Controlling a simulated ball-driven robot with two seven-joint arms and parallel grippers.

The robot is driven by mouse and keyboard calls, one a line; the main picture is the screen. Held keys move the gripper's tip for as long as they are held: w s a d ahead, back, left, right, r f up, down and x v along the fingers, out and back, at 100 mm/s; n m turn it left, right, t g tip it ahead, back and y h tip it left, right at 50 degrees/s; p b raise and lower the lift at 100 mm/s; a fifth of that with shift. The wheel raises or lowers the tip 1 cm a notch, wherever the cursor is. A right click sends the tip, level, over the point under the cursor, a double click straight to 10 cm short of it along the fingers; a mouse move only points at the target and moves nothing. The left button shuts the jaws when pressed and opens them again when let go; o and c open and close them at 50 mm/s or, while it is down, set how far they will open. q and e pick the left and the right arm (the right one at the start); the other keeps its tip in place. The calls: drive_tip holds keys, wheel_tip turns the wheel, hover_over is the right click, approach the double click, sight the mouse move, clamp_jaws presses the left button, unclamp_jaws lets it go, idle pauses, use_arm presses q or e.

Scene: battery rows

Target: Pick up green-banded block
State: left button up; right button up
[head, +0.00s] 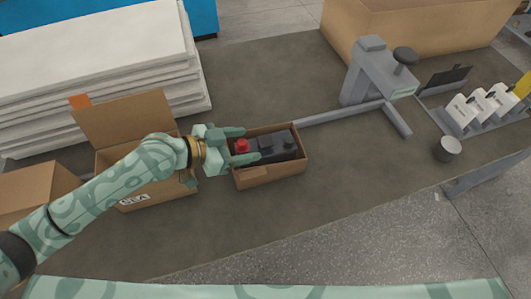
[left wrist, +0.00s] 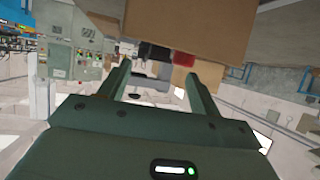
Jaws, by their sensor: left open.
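No green band can be made out on any block in either view. A small cardboard box (head: 272,176) on the dark mat holds dark blocks (head: 275,147) and a red piece (head: 242,146). My left gripper (head: 250,144) is open at the left end of this box, its fingers on either side of the red piece. Contact cannot be told. In the left wrist view its two fingers (left wrist: 158,72) stand apart with nothing clearly between them; dark and red shapes (left wrist: 160,53) show beyond. My right gripper is not in view.
An open cardboard carton (head: 125,122) stands left, under my left arm, beside stacked white boards (head: 95,50). A grey stand (head: 375,75) and a rack of white pieces (head: 485,108) are at the right. A large carton (head: 410,30) is behind. The mat in front is clear.

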sight(262, 142)
use_arm(q)
drive_tip(key=b+x, duration=0.1)
drive_tip(key=x, duration=0.4)
drive_tip(key=shift+d, duration=0.2)
clamp_jaws()
idle(1.1)
drive_tip(key=shift+r, duration=0.2)
